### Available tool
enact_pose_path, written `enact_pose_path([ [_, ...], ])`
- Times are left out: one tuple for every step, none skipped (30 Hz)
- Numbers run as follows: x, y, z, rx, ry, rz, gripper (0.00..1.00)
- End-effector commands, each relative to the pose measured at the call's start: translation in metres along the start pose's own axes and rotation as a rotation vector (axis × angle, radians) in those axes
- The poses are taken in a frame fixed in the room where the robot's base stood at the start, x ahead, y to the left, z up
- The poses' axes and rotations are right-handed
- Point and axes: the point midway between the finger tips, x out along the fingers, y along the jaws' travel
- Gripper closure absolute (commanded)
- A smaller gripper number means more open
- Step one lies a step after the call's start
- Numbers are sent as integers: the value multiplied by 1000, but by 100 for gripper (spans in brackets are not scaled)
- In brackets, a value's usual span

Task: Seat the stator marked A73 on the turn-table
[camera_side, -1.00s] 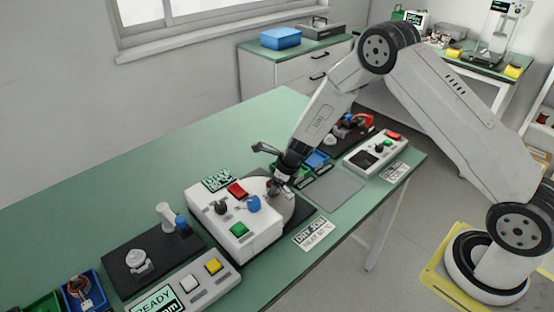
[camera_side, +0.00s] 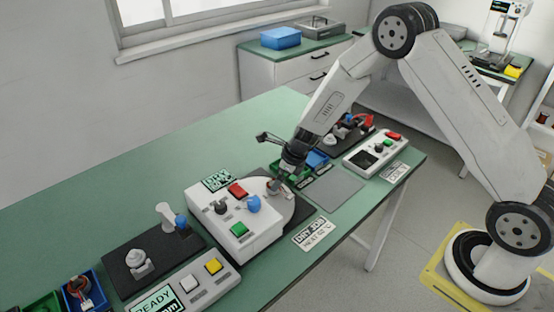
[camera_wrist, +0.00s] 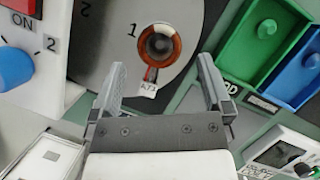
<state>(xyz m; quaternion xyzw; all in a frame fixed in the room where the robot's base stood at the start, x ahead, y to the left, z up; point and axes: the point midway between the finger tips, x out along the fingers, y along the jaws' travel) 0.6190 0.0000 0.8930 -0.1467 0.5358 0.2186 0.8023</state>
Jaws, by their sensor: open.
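The stator marked A73 (camera_wrist: 177,46) is a copper-coloured ring with a dark centre. It lies on the grey turn-table (camera_wrist: 100,52), beside the numeral 1. Its leads run to a white tag (camera_wrist: 148,90) reading A73. I cannot tell how fully it sits down. My gripper (camera_wrist: 161,62) is open, its fingers apart on either side of the tag, with the ring just beyond the fingertips. In the side view my gripper (camera_side: 277,182) is over the turn-table (camera_side: 294,212), partly hiding the stator.
A white control box (camera_side: 236,222) with knobs and buttons stands beside the turn-table, close to my gripper. Green (camera_wrist: 262,40) and blue (camera_wrist: 297,78) bins lie on the other side. A flat grey pad (camera_side: 334,187) is bare. The table's back left is clear.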

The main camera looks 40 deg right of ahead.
Motion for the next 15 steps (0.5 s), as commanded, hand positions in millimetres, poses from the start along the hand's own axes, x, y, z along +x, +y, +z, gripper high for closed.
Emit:
enact_pose_path([
  [-7, 0, 0, 1, -2, -1, 0],
  [-10, 0, 0, 1, -1, 0, 0],
  [-14, 0, 0, 0, -1, 0, 0],
  [-18, 0, 0, 0, -1, 0, 0],
  [-20, 0, 0, 1, -1, 0, 0],
  [-24, 0, 0, 1, -1, 0, 0],
  [-27, 0, 0, 1, -1, 0, 0],
  [-29, 0, 0, 1, -1, 0, 0],
  [-32, 0, 0, 1, -1, -1, 0],
  [-34, 0, 0, 1, -1, -1, 0],
  [-35, 0, 0, 1, -1, -1, 0],
  [-37, 0, 0, 1, 0, 0, 0],
  [-38, 0, 0, 1, 0, 0, 0],
  [-39, 0, 0, 1, 0, 0, 0],
  [-40, 0, -1, 1, 1, 0, 0],
])
